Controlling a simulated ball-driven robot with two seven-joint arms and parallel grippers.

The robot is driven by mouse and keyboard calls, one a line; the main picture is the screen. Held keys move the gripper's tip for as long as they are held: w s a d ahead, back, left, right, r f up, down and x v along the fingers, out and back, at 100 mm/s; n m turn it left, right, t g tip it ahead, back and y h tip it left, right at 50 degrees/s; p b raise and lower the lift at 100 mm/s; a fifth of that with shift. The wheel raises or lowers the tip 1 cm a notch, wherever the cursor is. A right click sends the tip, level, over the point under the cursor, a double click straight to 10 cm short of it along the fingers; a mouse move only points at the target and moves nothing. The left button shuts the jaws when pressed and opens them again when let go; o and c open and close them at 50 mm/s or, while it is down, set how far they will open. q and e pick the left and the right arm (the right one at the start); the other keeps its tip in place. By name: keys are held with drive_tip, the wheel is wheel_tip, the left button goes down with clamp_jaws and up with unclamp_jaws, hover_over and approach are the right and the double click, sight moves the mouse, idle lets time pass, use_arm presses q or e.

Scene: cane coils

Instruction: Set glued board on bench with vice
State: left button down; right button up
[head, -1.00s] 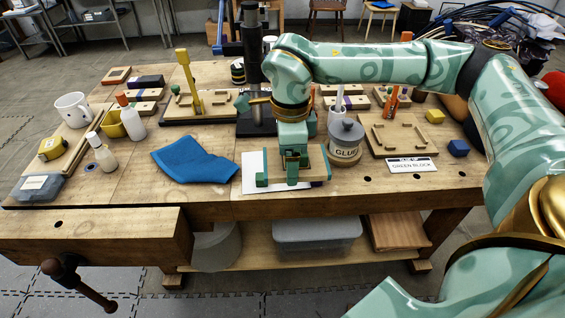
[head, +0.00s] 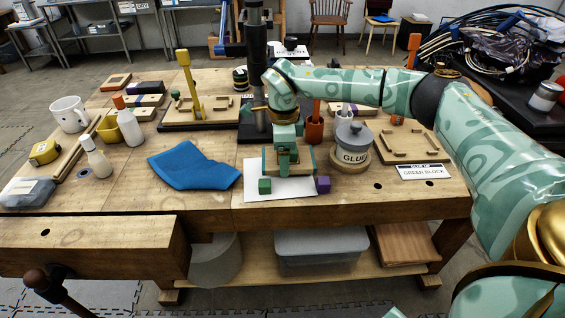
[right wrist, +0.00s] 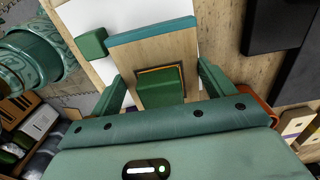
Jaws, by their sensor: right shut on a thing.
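My right gripper (head: 288,165) is over the front middle of the wooden bench (head: 110,190). It is shut on a pale wooden board with a teal edge. In the right wrist view the board (right wrist: 155,55) lies between the fingers, with a green block (right wrist: 160,85) on it. I cannot tell whether the board touches the sheet. The vice (head: 40,280) is at the bench's front left. My left gripper is out of view.
A blue cloth (head: 193,166) lies left of the sheet. The glue pot (head: 352,150) stands to its right. A label reading green block (head: 423,172) lies beside a wooden fixture (head: 405,142). A black post (head: 255,70) rises behind my gripper.

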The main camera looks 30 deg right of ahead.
wheel_tip(320, 180, down, 3)
drive_tip(key=shift+r+b, duration=0.15)
drive_tip(key=shift+b, duration=0.2)
drive_tip(key=shift+r, duration=0.2)
drive_tip(key=o, duration=1)
drive_tip(key=shift+f, duration=0.15)
drive_tip(key=shift+c, duration=0.2)
wheel_tip(320, 180, up, 12)
drive_tip(key=p, duration=0.4)
drive_tip(key=shift+r, duration=0.2)
